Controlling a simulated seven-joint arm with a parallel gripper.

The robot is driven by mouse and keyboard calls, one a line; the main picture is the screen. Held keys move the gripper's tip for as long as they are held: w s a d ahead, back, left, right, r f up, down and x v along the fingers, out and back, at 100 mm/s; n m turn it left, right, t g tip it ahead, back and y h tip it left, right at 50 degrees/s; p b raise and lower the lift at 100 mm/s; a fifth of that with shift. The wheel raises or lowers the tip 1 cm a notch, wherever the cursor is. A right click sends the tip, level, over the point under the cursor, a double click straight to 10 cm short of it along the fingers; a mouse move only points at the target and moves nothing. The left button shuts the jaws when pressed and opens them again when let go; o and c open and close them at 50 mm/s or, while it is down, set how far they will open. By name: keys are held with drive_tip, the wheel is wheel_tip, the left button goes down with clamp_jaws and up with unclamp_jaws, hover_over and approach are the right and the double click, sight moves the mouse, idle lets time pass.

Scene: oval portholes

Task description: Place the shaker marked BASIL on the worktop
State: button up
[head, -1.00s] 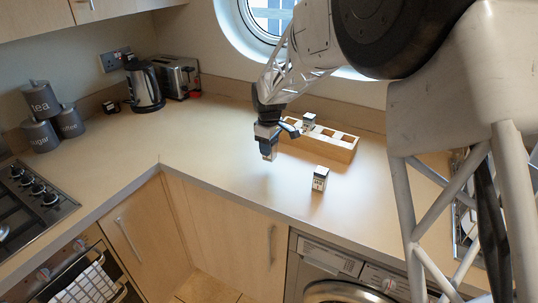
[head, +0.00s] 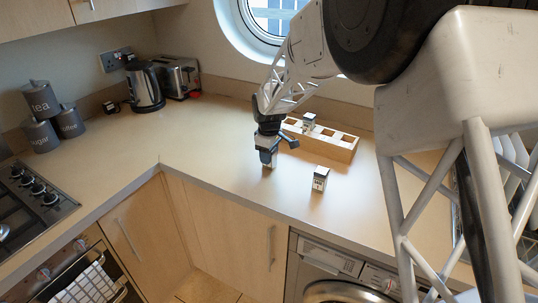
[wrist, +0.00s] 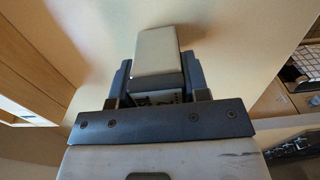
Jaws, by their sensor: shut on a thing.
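My gripper (head: 267,150) is shut on a small shaker (head: 267,163), held upright at or just above the worktop (head: 225,150); I cannot tell whether its base touches. In the wrist view the held shaker (wrist: 157,50) shows a pale end and part of a dark-marked label between the fingers (wrist: 160,85). Its word is not readable. Another shaker (head: 320,178), with a dark top and a pale label, stands on the worktop to the right and nearer the front edge. A third shaker (head: 309,121) stands in the wooden rack (head: 342,153). Their labels are too small to read.
The rack, with several empty holes, stands behind my gripper to the right. The worktop to the left is clear as far as the kettle (head: 146,87), toaster (head: 180,78) and grey canisters (head: 42,103). A hob (head: 35,200) lies at far left.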

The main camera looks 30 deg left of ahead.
drive_tip(key=shift+f, duration=0.15)
drive_tip(key=o, duration=1)
wheel_tip(320, 180, up, 12)
drive_tip(key=shift+r, duration=0.1)
idle(1.0)
